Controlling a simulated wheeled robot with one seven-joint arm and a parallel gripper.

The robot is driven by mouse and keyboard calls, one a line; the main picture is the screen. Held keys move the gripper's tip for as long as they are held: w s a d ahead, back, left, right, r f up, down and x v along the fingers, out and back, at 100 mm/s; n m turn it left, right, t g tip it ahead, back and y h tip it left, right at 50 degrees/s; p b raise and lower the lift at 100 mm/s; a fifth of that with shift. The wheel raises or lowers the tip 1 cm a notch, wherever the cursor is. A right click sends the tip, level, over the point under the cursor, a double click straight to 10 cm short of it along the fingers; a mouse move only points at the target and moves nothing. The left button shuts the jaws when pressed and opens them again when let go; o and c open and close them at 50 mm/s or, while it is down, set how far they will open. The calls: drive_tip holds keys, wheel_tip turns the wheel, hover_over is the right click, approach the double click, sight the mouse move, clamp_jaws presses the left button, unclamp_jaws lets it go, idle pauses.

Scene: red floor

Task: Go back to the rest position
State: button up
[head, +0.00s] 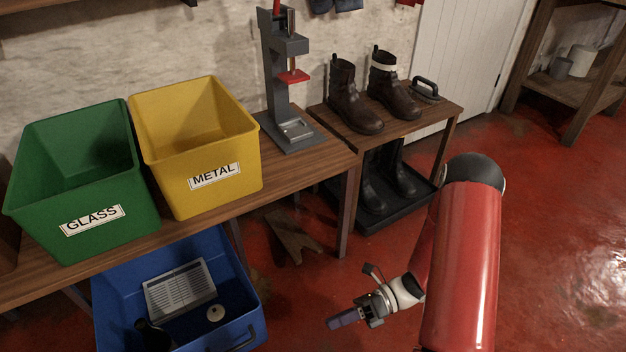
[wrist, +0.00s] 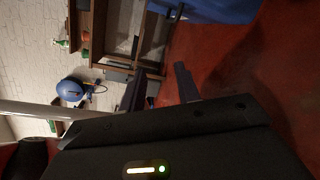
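My gripper (head: 356,298) is low over the red floor in the head view, to the right of the blue bin and in front of the wooden bench. Its fingers are spread apart with nothing between them. In the wrist view my gripper (wrist: 160,86) also shows two separated dark fingers and no object held. My red arm reaches down to it on the right side of the head view.
A green GLASS bin (head: 85,155) and yellow METAL bin (head: 200,135) stand on the workbench (head: 300,165), beside a grey press (head: 283,80). A blue bin (head: 235,275) sits below. Boots (head: 352,100) stand on a low bench. Red floor (head: 560,220) is clear at right.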

drive_tip(key=s+d+r+n+t+h, duration=0.1)
drive_tip(key=d+r+n+t+h, duration=0.2)
drive_tip(key=r+n+h, duration=0.2)
drive_tip(key=s+d+r+n+t+h, duration=0.2)
drive_tip(key=d+r+n+t+h, duration=0.1)
drive_tip(key=r+n, duration=0.9)
drive_tip(key=s+d+r+n+t+h, duration=0.2)
drive_tip(key=r+n+t+h, duration=0.3)
drive_tip(key=r, duration=0.9)
drive_tip(key=d+n+h, duration=0.1)
drive_tip(key=n+h, duration=0.1)
drive_tip(key=n, duration=0.1)
drive_tip(key=shift+d+r+n+h, duration=0.2)
drive_tip(key=shift+r+n+h, duration=0.1)
drive_tip(key=shift+n+h, duration=0.1)
drive_tip(key=shift+a, duration=0.1)
